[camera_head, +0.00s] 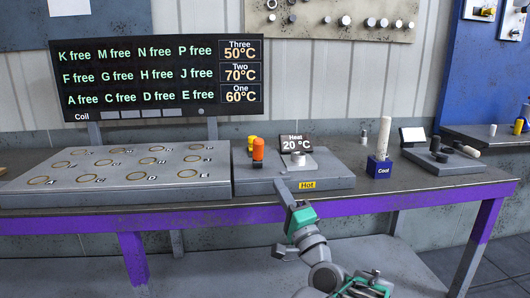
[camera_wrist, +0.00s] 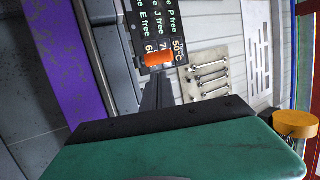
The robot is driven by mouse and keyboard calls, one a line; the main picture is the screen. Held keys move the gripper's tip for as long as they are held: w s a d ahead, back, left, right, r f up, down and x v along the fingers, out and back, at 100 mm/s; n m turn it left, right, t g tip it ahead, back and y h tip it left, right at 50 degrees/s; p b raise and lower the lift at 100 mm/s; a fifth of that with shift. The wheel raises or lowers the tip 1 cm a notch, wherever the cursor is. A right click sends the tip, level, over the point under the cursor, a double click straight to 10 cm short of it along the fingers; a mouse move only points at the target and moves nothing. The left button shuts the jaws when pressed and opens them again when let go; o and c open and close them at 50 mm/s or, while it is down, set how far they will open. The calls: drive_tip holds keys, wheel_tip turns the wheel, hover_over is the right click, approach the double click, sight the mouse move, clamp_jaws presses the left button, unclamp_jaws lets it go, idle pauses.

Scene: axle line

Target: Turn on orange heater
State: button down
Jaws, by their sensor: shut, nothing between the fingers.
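The orange heater piece (camera_head: 258,149) is a short upright orange cylinder on the left part of the grey block marked "Hot" (camera_head: 335,181). The small Heat display (camera_head: 297,143) on that block reads 20 °C. My gripper (camera_head: 279,184) is at the block's front edge, right of and nearer than the orange cylinder; the exact gap cannot be told. In the wrist view the orange cylinder (camera_wrist: 158,58) shows just beyond the tips of my dark fingers (camera_wrist: 157,80). The fingers are together and hold nothing.
A grey coil plate (camera_head: 110,178) with several lettered rings lies to the left. A small yellow piece (camera_head: 252,140) stands behind the orange cylinder, and a metal cylinder (camera_head: 298,158) stands by the display. A blue "Coat" holder (camera_head: 379,167) with a pale rod is right. A status board (camera_head: 150,78) stands behind.

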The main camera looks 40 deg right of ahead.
sight(261, 151)
drive_tip(key=p+x, duration=0.3)
drive_tip(key=x, duration=0.8)
drive_tip(key=shift+r, duration=0.1)
drive_tip(key=shift+r+p, duration=0.1)
drive_tip(key=shift+p, duration=0.3)
